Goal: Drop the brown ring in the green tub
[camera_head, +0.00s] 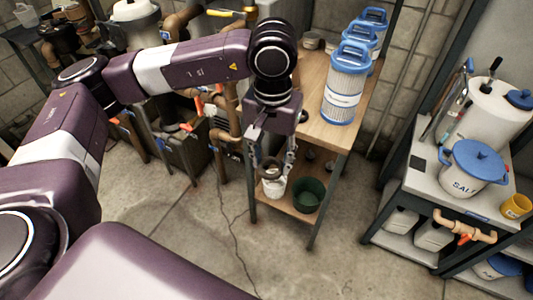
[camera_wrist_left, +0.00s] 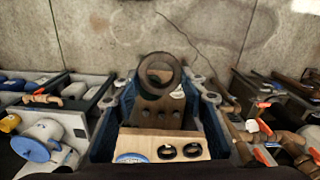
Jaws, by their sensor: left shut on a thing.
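My left gripper (camera_head: 276,164) points down, shut on the brown ring (camera_head: 264,170). The green tub (camera_head: 308,195) stands upright on the lower shelf, to the right of the gripper. In the head view the ring appears over the rim of a white tub (camera_head: 273,188), left of the green tub. I cannot tell how high it is above that tub. My right gripper is not in view.
The wooden tabletop (camera_head: 312,84) above the shelf (camera_head: 290,208) holds blue-capped filters (camera_head: 346,90). A side bench at right carries a salt bucket (camera_head: 474,170). Pipes and dark bins stand behind my arm at left. The concrete floor in front is clear.

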